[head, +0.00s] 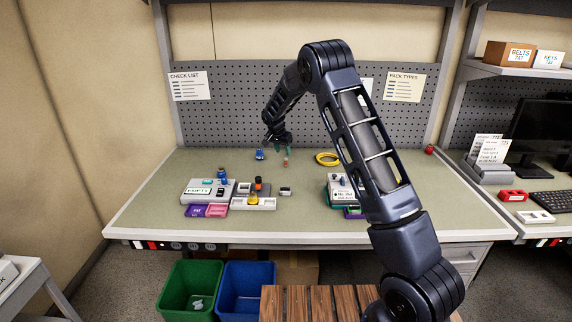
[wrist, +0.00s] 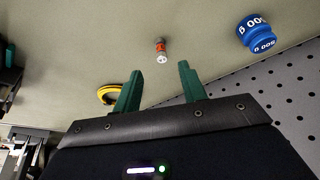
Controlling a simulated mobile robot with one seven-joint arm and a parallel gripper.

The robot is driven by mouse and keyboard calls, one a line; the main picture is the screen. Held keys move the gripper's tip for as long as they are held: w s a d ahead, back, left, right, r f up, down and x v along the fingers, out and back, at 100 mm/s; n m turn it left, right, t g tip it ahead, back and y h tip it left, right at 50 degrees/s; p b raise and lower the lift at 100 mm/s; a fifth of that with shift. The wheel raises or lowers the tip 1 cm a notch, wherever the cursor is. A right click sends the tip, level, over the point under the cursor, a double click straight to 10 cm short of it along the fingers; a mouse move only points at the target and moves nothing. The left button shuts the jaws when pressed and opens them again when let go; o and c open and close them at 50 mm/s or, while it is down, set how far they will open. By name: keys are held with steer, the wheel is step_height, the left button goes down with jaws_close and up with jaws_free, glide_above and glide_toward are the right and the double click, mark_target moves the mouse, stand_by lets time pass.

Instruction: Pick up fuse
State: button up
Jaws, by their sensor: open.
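The fuse (wrist: 160,50) is a small cylinder with a red-orange band and a pale metal end. In the wrist view it appears just ahead of and between my two green fingers. In the head view the fuse (head: 286,162) stands on the bench near the pegboard. My gripper (wrist: 161,68) is open, with nothing between its fingers. In the head view my gripper (head: 277,146) is low at the back of the bench, close to the fuse. I cannot tell the exact height gap.
A blue 500 weight (wrist: 258,33) stands to one side of the fuse. A yellow ring (head: 328,159) lies to its right. Pump units (head: 208,192) and a parts tray (head: 238,203) sit at the front. The pegboard (head: 235,110) rises behind.

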mark_target(286, 159)
steer(key=x, duration=0.9)
steer(key=shift+w+r, duration=0.15)
steer(key=shift+w, duration=0.05)
jaws_close()
